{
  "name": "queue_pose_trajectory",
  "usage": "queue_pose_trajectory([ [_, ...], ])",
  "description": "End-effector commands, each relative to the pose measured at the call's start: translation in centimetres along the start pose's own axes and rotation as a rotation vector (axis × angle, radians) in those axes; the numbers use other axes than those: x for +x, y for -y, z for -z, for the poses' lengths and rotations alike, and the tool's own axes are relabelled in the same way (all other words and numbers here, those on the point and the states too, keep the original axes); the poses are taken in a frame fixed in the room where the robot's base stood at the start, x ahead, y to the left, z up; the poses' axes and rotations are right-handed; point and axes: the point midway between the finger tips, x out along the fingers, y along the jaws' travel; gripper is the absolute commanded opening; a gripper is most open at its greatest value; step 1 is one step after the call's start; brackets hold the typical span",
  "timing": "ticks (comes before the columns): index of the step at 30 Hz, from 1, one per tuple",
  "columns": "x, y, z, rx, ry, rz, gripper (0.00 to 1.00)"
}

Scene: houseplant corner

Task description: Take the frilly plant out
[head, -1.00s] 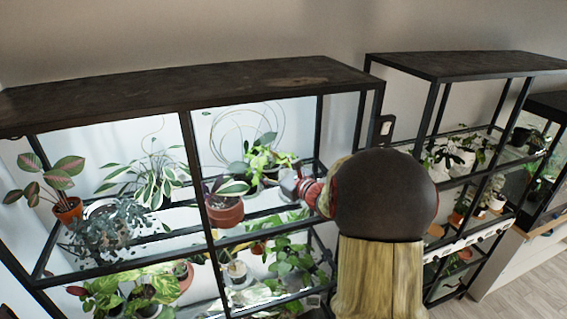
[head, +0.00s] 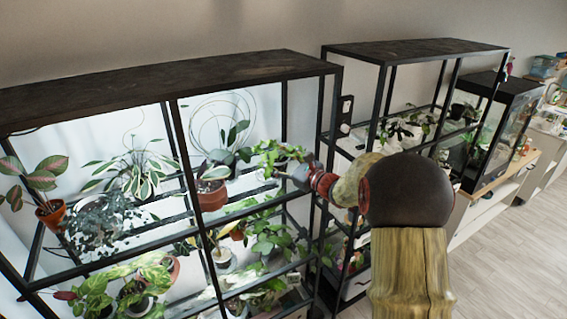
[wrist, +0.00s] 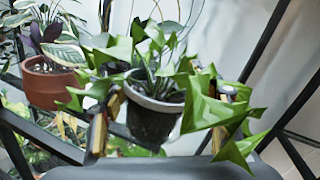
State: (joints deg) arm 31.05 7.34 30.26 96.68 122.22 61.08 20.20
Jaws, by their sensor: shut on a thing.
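The frilly plant (head: 278,156) has bright green, jagged leaves. My gripper (head: 300,176) is shut on it and holds it at the open front of the left shelf unit, on its right side. In the wrist view, the frilly plant's leaves (wrist: 208,108) spread around both fingers of my gripper (wrist: 160,115) and partly cover them. A dark pot with a pale rim (wrist: 152,120) shows between the fingers. I cannot tell where exactly the fingers touch, because leaves hide it.
A terracotta pot (head: 211,194) stands left of the frilly plant. A dark-leaved plant (head: 228,146) stands behind. The black shelf unit's post (head: 187,165) and right frame are close by. Open floor (head: 500,255) lies to the right.

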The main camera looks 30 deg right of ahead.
Motion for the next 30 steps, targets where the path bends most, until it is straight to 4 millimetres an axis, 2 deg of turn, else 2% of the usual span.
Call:
queue_pose_trajectory([
  [8, -0.9, 0.0, -0.7, 0.004, 0.007, -0.002, 0.29],
  [30, -10.5, -2.4, -1.2, 0.003, 0.005, 0.0, 0.29],
])
